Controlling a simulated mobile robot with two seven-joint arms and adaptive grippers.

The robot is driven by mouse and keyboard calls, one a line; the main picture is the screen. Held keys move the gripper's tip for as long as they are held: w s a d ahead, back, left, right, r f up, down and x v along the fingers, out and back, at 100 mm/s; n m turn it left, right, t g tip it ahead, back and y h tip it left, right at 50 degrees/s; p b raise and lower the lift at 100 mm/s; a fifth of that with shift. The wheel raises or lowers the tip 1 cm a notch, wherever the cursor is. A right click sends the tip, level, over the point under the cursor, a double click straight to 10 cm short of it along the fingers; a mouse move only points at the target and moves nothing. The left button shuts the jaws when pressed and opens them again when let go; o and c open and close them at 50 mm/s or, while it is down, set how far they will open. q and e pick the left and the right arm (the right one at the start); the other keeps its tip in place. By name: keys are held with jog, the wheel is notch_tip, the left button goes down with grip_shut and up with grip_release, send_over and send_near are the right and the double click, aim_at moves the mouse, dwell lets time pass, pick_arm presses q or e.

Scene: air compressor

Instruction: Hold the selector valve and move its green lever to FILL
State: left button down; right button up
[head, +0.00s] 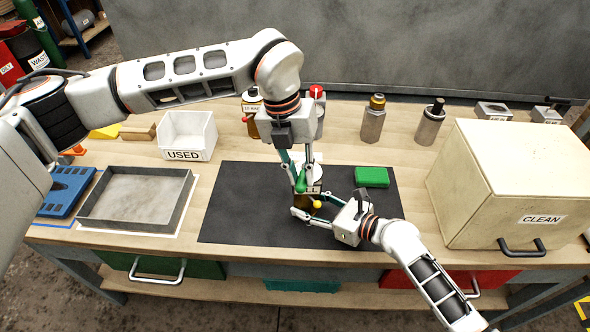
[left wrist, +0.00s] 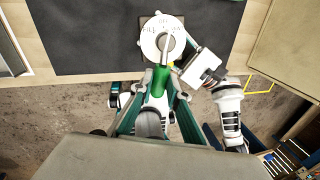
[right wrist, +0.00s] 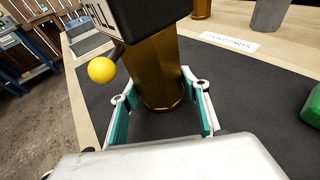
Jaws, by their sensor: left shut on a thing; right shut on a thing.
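The selector valve stands upright on the dark mat, with a white round dial (left wrist: 150,42) on top and a brass hexagonal body (right wrist: 157,75). Its green lever (head: 300,183) joins a grey rod (left wrist: 164,48) at the dial; in the left wrist view the lever points down, toward my gripper. FILL is lettered on the dial's left part in that view. My left gripper (head: 300,177) is shut on the green lever from above. My right gripper (head: 312,213) is shut on the brass body, with teal pads (right wrist: 160,115) on either side. A yellow ball (right wrist: 102,70) sticks out beside the valve.
A green block (head: 371,177) lies on the mat (head: 240,215), right of the valve. A USED bin (head: 187,134) and a grey tray (head: 135,200) stand left. A large CLEAN box (head: 510,180) stands right. Bottles (head: 373,120) line the back. The mat's left part is clear.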

pick_arm(q)
jog(key=shift+w+d+n+t+y, duration=0.25)
jog(key=shift+d+n, duration=0.6)
jog(key=shift+n, duration=1.25)
jog(key=shift+w+d+n+t+y, duration=0.1)
jog(key=shift+w+d+n+t, duration=0.55)
jog(key=shift+n, duration=1.45)
jog(key=shift+s+d+n+t+y, duration=0.15)
jog(key=shift+d+n, duration=0.9)
jog(key=shift+n, duration=1.05)
jog(key=shift+w, duration=0.15)
jog(key=c, duration=1.9)
grip_release()
jog(key=shift+d, duration=0.1)
